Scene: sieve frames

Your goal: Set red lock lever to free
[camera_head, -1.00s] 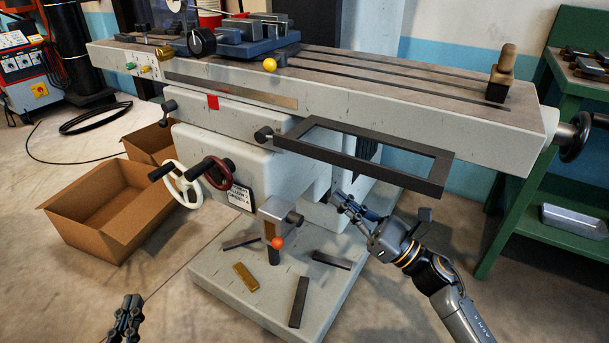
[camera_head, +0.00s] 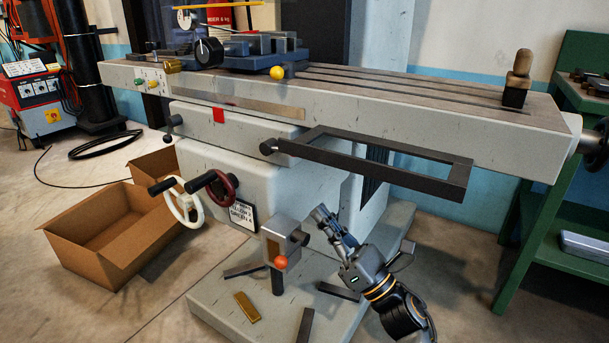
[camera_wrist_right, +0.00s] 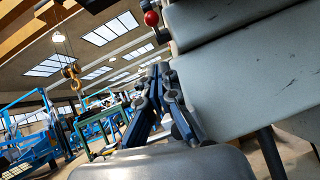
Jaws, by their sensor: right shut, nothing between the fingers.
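The red lock lever shows as an orange-red ball knob (camera_head: 281,262) on the front of a grey block on a dark post, below the machine table. In the right wrist view a red ball on a dark stem (camera_wrist_right: 151,18) shows at the top, beside grey metal. My right gripper (camera_head: 322,214) is shut and empty, just right of and above the grey block, apart from the ball. Its closed fingers also show in the right wrist view (camera_wrist_right: 160,75). My left gripper is not in view.
A dark rectangular frame (camera_head: 463,186) juts out above my right gripper. A red handwheel (camera_head: 230,199) and a white handwheel (camera_head: 172,208) sit left of the block. Loose bars, including a brass one (camera_head: 246,307), lie on the machine base. Cardboard boxes (camera_head: 72,248) stand at left.

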